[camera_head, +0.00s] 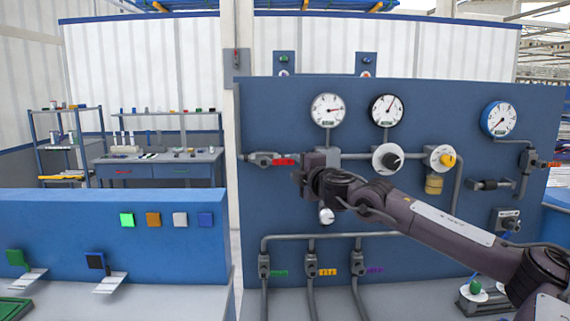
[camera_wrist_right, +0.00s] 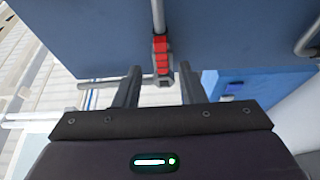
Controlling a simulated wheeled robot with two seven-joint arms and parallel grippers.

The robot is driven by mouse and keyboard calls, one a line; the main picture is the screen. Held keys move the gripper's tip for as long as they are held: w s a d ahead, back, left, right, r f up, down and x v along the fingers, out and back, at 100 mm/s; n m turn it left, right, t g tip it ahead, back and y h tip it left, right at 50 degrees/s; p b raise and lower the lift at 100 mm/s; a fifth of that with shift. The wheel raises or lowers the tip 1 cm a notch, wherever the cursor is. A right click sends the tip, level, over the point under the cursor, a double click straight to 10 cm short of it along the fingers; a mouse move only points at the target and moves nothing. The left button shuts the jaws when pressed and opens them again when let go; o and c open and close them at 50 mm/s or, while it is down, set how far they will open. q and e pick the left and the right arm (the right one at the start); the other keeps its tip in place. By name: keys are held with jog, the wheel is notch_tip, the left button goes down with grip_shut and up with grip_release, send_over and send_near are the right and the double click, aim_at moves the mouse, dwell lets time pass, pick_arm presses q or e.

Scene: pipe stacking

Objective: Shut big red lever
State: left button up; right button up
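The red lever (camera_head: 283,162) lies sideways on a grey valve at the left end of a pipe on the blue panel. It also shows in the right wrist view (camera_wrist_right: 161,58), ahead of my right gripper and lined up with the gap between its fingers. Touching cannot be told. My left gripper is not in view.
The blue panel (camera_head: 390,220) carries gauges, a white dial (camera_head: 387,158), a yellow knob (camera_head: 445,158) and pipes. Below are three small valves with green, yellow and purple tags. A lower blue console (camera_head: 170,240) stands left, with a workbench (camera_head: 160,168) behind.

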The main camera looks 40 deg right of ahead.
aim_at(286, 162)
jog(key=p+x, duration=0.3)
jog(key=x, duration=0.3)
jog(key=shift+w+r+p, duration=0.1)
jog(key=shift+w+p, duration=0.05)
jog(key=shift+p, duration=0.25)
jog(key=shift+w+d+f, duration=0.1)
jog(key=shift+w+f, duration=0.15)
jog(key=shift+w, duration=0.5)
grip_shut()
